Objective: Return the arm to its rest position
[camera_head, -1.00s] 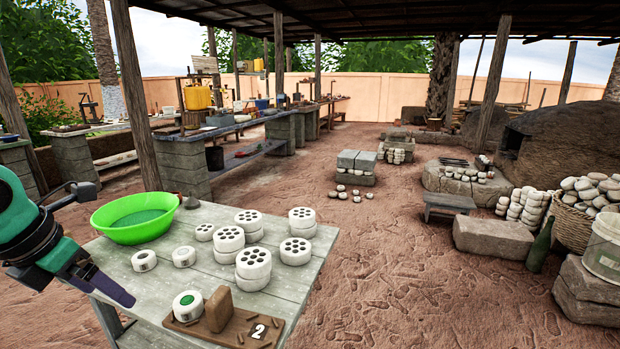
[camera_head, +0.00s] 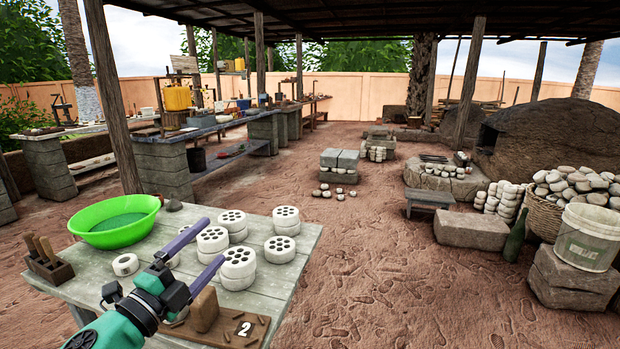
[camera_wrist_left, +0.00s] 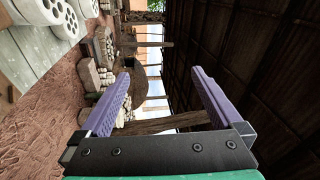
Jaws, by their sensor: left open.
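My left gripper (camera_head: 214,240) is open and empty, its two purple fingers spread apart. In the head view it is raised in front of the wooden table (camera_head: 282,335), pointing up and to the right, and overlaps the white perforated discs (camera_head: 239,262) in the picture. In the left wrist view the open fingers (camera_wrist_left: 160,73) have nothing between them but the distant yard and roof posts. My arm hides part of the table's near side and part of the board marked 2 (camera_head: 240,328). My right gripper is not in view.
A green bowl (camera_head: 115,222) stands at the table's back left. A tool block (camera_head: 48,265) with wooden handles is at the left edge. A brown block (camera_head: 205,309) stands on the board. Open earth floor lies right of the table, before stone blocks and a white bucket (camera_head: 588,238).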

